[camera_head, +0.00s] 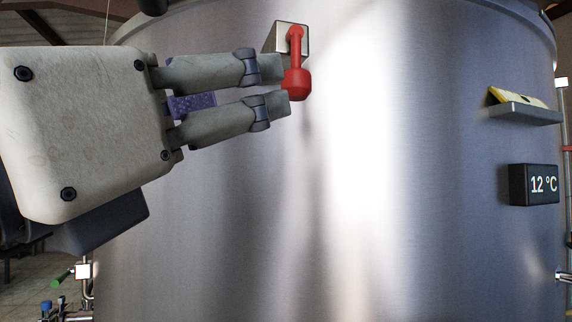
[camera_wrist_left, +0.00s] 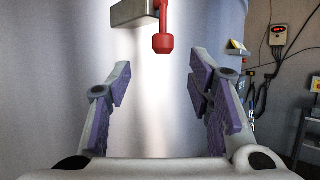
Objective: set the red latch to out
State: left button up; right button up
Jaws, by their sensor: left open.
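The red latch (camera_head: 297,82) hangs downward from a small grey mounting block (camera_head: 285,38) on the front of the steel tank. Its thick knob is at the bottom. My left gripper (camera_head: 279,86) is open, and its fingertips lie just left of the knob in the head view. In the left wrist view the red latch (camera_wrist_left: 164,42) shows beyond and above the gap between the open fingers (camera_wrist_left: 162,80). Nothing is between the fingers. Whether a fingertip touches the latch cannot be told. My right gripper is not in view.
The curved steel tank (camera_head: 420,200) fills most of the head view. At right it carries a small shelf (camera_head: 527,114) with a yellow item and a display (camera_head: 534,185) reading 12 °C. Pipes with a green handle (camera_head: 62,276) stand at lower left. The tank wall below the latch is bare.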

aim_at(289, 84)
pick_arm(q)
jog(key=p+x, duration=0.1)
jog(key=x, duration=0.3)
jog(key=p+x, duration=0.2)
jog(key=x, duration=0.2)
jog(key=p+x, duration=0.2)
jog(key=x, duration=0.2)
jog(key=shift+d, duration=0.3)
jog(key=shift+w, duration=0.1)
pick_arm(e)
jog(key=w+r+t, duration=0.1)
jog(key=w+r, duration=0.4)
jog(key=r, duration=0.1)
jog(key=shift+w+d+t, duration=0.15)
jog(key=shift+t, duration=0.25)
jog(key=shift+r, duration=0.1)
pick_arm(q)
grip_shut()
